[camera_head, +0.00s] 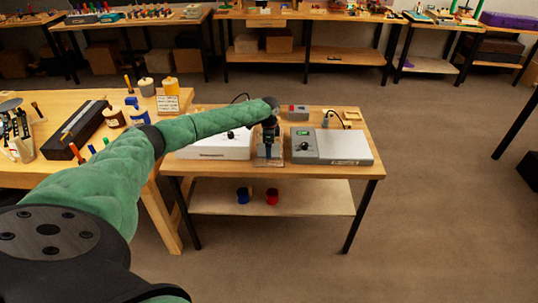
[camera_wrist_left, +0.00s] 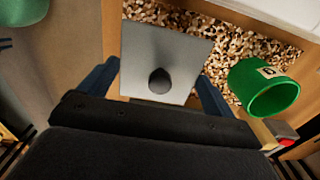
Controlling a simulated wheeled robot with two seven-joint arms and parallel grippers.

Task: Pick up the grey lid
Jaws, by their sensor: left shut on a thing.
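The grey lid (camera_wrist_left: 182,50) is a flat square plate with a dark round knob (camera_wrist_left: 160,82) in the left wrist view. My left gripper (camera_wrist_left: 160,82) has its two blue fingers at opposite sides of the lid and is shut on it. Wood chips show around and behind the lid; I cannot tell whether it is clear of what lies below. In the head view my left gripper (camera_head: 268,152) is over the small table, between the white box and the grey device, and mostly hides the lid. My right gripper is not in view.
In the head view the white box (camera_head: 215,147) and the grey device (camera_head: 345,147) flank my gripper. Blue (camera_head: 243,196) and red (camera_head: 272,196) cups sit on the lower shelf.

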